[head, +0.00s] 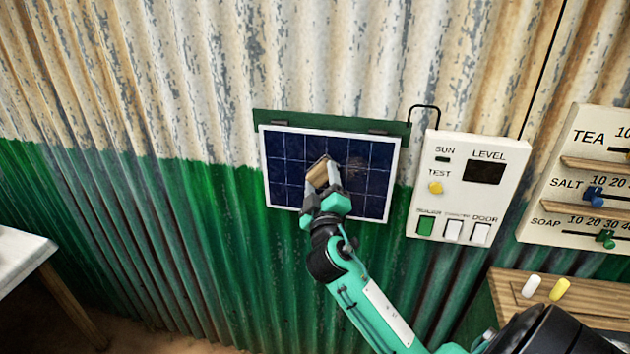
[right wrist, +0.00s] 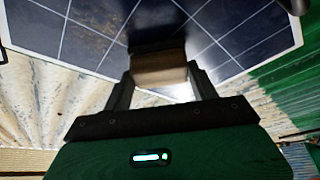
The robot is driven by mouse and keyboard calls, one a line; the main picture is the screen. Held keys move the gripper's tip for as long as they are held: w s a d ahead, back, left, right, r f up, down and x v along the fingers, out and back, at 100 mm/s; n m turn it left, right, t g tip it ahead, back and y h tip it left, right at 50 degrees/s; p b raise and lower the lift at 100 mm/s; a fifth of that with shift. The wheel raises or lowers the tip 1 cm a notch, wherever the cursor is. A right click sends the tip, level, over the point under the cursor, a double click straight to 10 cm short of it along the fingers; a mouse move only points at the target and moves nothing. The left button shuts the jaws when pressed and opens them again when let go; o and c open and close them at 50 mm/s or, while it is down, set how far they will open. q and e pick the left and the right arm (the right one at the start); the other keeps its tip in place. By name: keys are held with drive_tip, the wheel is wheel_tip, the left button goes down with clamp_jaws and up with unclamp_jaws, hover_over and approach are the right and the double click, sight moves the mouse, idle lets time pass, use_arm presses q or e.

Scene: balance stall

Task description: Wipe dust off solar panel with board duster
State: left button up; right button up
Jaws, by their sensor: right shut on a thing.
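The solar panel (head: 379,190) is a dark blue grid in a white frame on a green backing, mounted on the corrugated wall. A brownish dust patch (head: 357,171) shows near its middle, right of the duster; the right wrist view also shows the panel (right wrist: 90,25) with speckled dust on it. My right gripper (head: 324,188) is in front of the panel, shut on the board duster (head: 319,171). The duster has a wooden back and a dark pad; in the right wrist view it (right wrist: 159,72) sits between the fingers, its pad at or very near the panel. My left gripper is not in view.
A white control box (head: 467,187) with a yellow knob, dark display and several switches hangs right of the panel. A slider board (head: 583,180) is further right. A wooden shelf (head: 508,300) with white and yellow pieces stands below. A white table (head: 20,255) is at left.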

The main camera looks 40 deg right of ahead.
drive_tip(key=shift+s+d, duration=1.7)
drive_tip(key=shift+s, duration=0.25)
drive_tip(key=shift+s+d, duration=1.65)
drive_tip(key=shift+s, duration=0.3)
drive_tip(key=shift+a, duration=0.1)
drive_tip(key=shift+s+a, duration=0.95)
drive_tip(key=shift+a, duration=0.2)
drive_tip(key=shift+s+a, duration=0.95)
drive_tip(key=shift+a, duration=0.15)
drive_tip(key=shift+s+a, duration=0.1)
drive_tip(key=shift+s+a+b, duration=0.4)
drive_tip(key=shift+s+a, duration=0.5)
drive_tip(key=shift+a, duration=0.15)
